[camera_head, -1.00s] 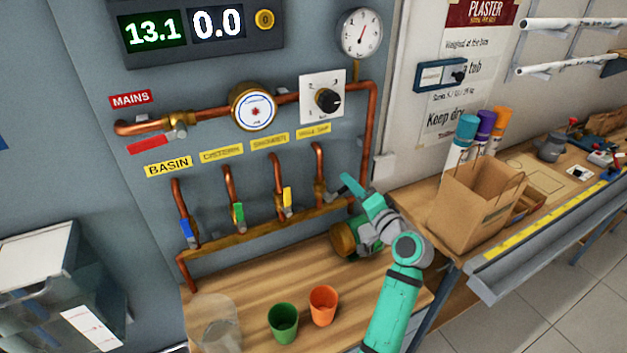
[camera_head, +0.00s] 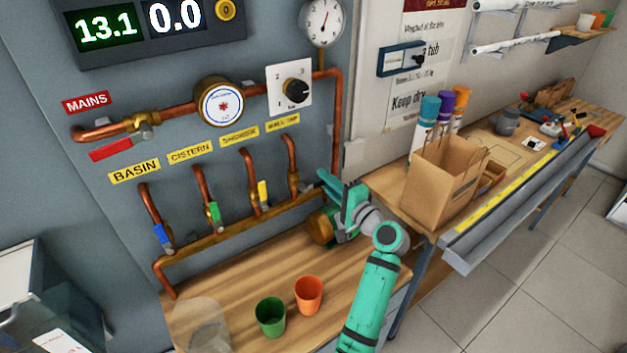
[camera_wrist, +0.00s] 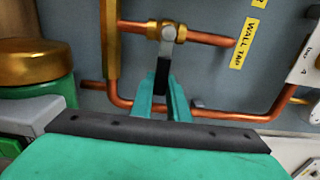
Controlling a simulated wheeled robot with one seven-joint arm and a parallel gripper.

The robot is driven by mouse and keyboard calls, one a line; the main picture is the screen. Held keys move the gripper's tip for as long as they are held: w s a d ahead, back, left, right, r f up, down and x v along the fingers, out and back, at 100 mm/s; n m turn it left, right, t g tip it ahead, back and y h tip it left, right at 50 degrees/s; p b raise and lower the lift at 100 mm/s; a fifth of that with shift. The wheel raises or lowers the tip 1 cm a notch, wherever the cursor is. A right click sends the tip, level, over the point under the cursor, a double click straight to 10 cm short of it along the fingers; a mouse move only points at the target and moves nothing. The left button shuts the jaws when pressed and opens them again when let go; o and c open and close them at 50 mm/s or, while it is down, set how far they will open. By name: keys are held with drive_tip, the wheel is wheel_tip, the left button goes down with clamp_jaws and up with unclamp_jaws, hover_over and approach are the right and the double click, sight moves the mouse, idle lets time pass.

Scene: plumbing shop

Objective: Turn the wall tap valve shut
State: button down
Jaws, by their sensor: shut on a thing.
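The wall tap valve (camera_wrist: 167,36) sits on a copper pipe beside the yellow WALL TAP label (camera_wrist: 248,42), which also shows in the head view (camera_head: 283,122). Its black lever (camera_wrist: 162,72) points toward me in the wrist view and lies across its pipe, about square to it. My gripper (camera_wrist: 164,95) is shut on the lever, one teal finger on each side. The lever's end is hidden between the fingers. In the head view my gripper (camera_head: 340,195) is at the right end of the brass manifold (camera_head: 230,228) and partly hides the lever.
Basin, cistern and shower valves with blue (camera_head: 161,235), green (camera_head: 215,213) and yellow (camera_head: 263,194) levers stand to the left. A brass and green cylinder (camera_head: 320,228) lies close below my gripper. Green (camera_head: 270,318) and orange (camera_head: 308,296) cups stand on the bench.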

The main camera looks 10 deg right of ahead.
drive_tip(key=shift+f, duration=0.25)
drive_tip(key=c, duration=1.8)
unclamp_jaws()
drive_tip(key=shift+s+d, duration=0.1)
drive_tip(key=shift+o, duration=0.6)
drive_tip(key=shift+r, duration=0.1)
drive_tip(key=v, duration=1)
drive_tip(key=shift+s+d, duration=0.2)
drive_tip(key=shift+s, duration=0.1)
drive_tip(key=shift+w, duration=0.1)
